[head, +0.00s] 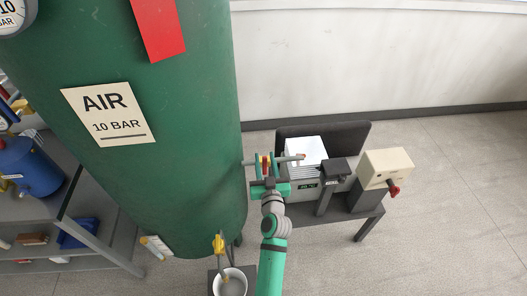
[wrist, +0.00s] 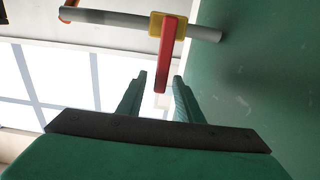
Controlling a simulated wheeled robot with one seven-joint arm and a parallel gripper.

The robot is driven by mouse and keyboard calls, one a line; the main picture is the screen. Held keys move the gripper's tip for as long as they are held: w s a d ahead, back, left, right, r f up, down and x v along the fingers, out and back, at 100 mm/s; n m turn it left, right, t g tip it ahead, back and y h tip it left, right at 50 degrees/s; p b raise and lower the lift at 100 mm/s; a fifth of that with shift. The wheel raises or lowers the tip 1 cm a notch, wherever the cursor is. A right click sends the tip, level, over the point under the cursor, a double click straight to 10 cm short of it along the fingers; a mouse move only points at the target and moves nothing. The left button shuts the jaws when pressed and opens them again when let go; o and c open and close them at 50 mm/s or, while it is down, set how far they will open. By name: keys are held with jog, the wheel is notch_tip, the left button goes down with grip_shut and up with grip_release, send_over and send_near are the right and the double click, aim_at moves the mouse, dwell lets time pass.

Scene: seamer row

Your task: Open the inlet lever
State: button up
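A red lever (wrist: 167,50) sits on a yellow valve body (wrist: 168,25) on a grey pipe (wrist: 110,18) in the wrist view. The pipe meets the green tank's side, and in the head view this valve (head: 264,163) shows small beside the tank. No label shows whether this is the inlet lever. My gripper (wrist: 160,80) is open, its two green fingers apart. In the wrist view the lever's free end appears between the fingertips; I cannot tell whether it touches either finger. In the head view my gripper (head: 269,184) is just below the valve.
The green tank (head: 190,120) marked AIR 10 BAR stands close on the left. A grey bench (head: 330,211) with boxed machines stands behind and right. A white bucket (head: 230,283) stands below a yellow valve (head: 218,243) at the tank's foot. Floor at far right is clear.

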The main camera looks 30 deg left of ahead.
jog(key=shift+x, duration=2.2)
grip_shut()
